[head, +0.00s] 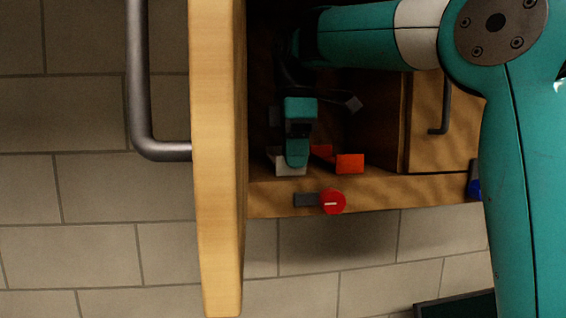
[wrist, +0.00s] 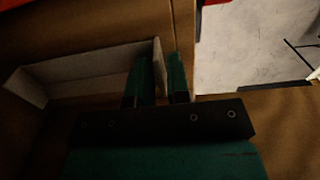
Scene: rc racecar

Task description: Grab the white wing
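The white wing (wrist: 85,73) lies across the left of the wrist view, a long pale bar with an upright end plate (wrist: 159,64). My gripper (wrist: 164,70) has its two teal fingers on either side of that end plate. The fingers are close together. I cannot tell whether both press on the plate. In the head view my gripper (head: 297,155) points down inside the wooden cabinet, over a small pale part (head: 290,168) that looks like the wing. The gripper hides much of it.
An orange-red part (head: 349,163) is just right of the gripper. A red knob (head: 333,201) is on the cabinet's front edge (head: 390,192). The open wooden door (head: 217,150) with a metal handle (head: 139,90) stands close on the left. A wooden drawer front (head: 440,130) is on the right.

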